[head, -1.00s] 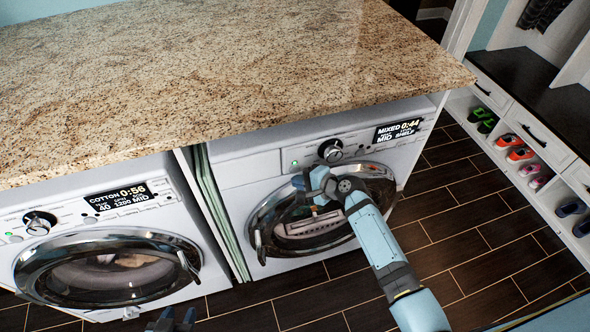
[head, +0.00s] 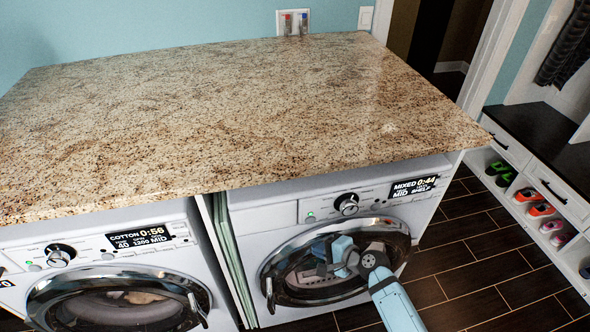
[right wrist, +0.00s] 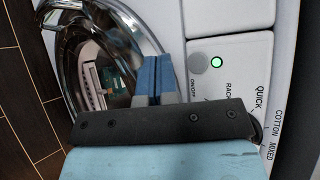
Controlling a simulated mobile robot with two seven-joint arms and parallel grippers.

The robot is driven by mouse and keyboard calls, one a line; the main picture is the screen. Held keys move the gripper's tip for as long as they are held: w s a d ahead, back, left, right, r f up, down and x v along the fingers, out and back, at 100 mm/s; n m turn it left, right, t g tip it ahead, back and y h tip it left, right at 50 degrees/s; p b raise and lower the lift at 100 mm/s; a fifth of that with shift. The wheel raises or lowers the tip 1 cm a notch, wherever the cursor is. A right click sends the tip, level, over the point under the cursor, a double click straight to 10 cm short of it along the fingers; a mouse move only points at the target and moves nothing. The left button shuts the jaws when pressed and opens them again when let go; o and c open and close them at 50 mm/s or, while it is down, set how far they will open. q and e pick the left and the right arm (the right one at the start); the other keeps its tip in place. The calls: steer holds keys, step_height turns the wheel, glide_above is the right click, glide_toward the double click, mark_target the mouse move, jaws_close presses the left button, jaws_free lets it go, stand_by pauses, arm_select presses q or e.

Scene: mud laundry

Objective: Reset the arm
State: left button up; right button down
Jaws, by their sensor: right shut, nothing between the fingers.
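My right arm comes in from the bottom of the head view, and its gripper (head: 338,252) is in front of the round door (head: 268,268) of the right machine. In the right wrist view the right gripper (right wrist: 154,58) has its two blue fingers together with nothing between them. The machine's chrome door rim (right wrist: 150,25) is beside and behind the fingers, and the door looks closed. I cannot tell whether the fingers touch it. My left gripper is not in the head view now.
A granite countertop (head: 230,120) covers both machines. The left machine (head: 120,250) has its own round door and display. A shoe bench (head: 540,180) with several shoes stands at the right. Dark tiled floor (head: 470,265) is clear between the bench and the machines.

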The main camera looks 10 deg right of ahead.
steer(key=s+d+n+h, duration=0.1)
steer(key=s+n+h, duration=0.1)
steer(key=s+n, duration=0.6)
steer(key=s+d+n+t+h, duration=0.1)
steer(key=s+d+n+h, duration=0.1)
steer(key=s+n, duration=0.6)
steer(key=shift+s+f+h, duration=0.3)
steer(key=shift+s+h, duration=0.4)
steer(key=shift+s, duration=2.1)
steer(key=shift+d, duration=0.1)
